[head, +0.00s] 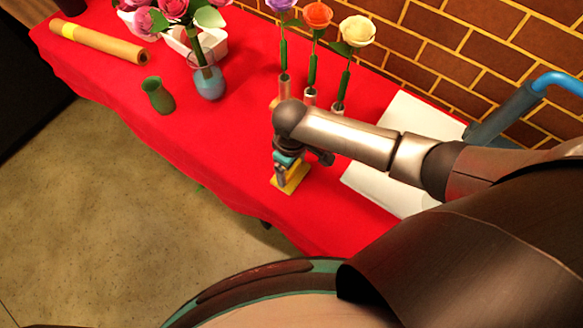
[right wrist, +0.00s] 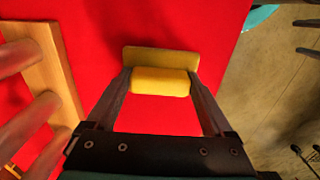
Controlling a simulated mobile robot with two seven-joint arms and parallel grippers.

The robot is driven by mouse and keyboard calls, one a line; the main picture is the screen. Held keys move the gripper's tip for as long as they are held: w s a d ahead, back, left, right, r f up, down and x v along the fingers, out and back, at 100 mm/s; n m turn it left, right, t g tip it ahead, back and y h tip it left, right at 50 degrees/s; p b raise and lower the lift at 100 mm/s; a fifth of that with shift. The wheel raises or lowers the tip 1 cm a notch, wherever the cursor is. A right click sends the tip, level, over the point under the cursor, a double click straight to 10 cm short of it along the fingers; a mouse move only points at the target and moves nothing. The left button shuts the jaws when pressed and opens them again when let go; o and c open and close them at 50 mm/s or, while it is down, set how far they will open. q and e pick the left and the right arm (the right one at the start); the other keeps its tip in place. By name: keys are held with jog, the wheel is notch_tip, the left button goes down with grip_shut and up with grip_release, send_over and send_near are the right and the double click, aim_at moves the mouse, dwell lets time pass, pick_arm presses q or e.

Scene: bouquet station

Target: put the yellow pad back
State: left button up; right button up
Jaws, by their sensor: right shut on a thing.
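The yellow pad (head: 292,178) is at the front part of the red table, below my right gripper (head: 285,170). In the right wrist view the yellow pad (right wrist: 160,82) shows as a rounded block between the two fingers, with a flat yellow plate behind it. My right gripper (right wrist: 160,92) is shut on that block. The plate lies on or just above the red cloth; I cannot tell which. My arm hides part of the pad in the head view.
Purple, orange (head: 318,14) and cream (head: 357,31) flowers stand in holders behind the gripper. A white sheet (head: 402,125) lies to the right. Cloth between is clear.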

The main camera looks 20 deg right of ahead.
jog(key=shift+f, duration=0.2)
jog(key=o, duration=1.1)
jog(key=shift+c, duration=0.2)
notch_tip(320, 180, up, 12)
jog(key=p, duration=0.3)
jog(key=shift+p, duration=0.3)
jog(key=shift+r, duration=0.1)
